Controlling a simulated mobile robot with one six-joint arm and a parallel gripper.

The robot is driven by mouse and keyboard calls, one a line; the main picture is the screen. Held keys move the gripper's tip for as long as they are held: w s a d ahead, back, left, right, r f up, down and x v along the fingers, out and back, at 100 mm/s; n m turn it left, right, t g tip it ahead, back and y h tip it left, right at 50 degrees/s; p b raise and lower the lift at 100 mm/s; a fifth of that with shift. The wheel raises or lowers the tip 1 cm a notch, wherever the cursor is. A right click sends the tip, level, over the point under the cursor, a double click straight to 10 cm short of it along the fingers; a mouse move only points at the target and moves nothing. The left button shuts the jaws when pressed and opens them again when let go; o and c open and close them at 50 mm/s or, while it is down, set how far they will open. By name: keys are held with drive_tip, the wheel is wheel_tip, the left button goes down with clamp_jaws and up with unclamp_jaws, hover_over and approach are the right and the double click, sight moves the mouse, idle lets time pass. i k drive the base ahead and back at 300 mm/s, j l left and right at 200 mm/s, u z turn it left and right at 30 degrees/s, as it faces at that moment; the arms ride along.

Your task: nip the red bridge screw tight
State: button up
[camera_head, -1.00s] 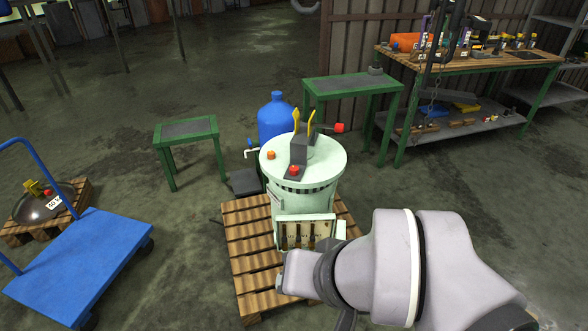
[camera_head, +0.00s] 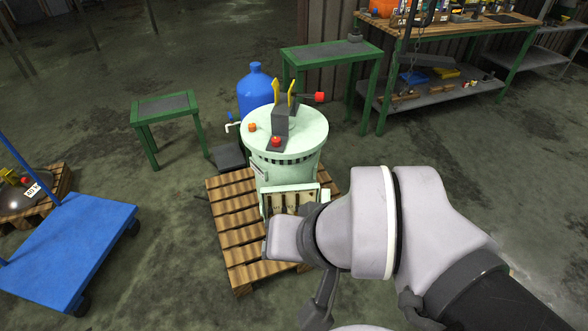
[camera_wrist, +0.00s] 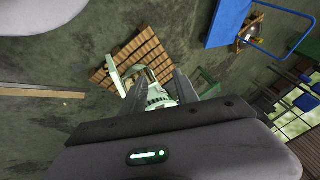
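A pale green drum-shaped machine (camera_head: 290,163) stands on a wooden pallet, with an open terminal box (camera_head: 293,200) low on its front. I cannot make out a red bridge screw in either view. The red parts I see are a red button (camera_head: 276,141) on the machine's lid and a red knob (camera_head: 320,97) on a lever. My gripper (camera_wrist: 160,75) shows in the wrist view with its two fingers apart and nothing seen between them. The machine and box lie beyond the fingers. In the head view my wrist hides the fingers and part of the box.
The wooden pallet (camera_head: 232,235) lies under the machine. A blue gas bottle (camera_head: 256,88) stands behind it, and a low green table (camera_head: 167,108) at back left. A blue cart (camera_head: 75,250) is at left. A workbench (camera_head: 455,33) is at back right. Floor at right is open.

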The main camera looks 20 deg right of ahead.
sight(276, 141)
drive_tip(key=i+l+u, duration=0.25)
drive_tip(key=i+l, duration=0.2)
drive_tip(key=i+l+u, duration=0.3)
drive_tip(key=l, duration=0.2)
drive_tip(key=i, duration=0.05)
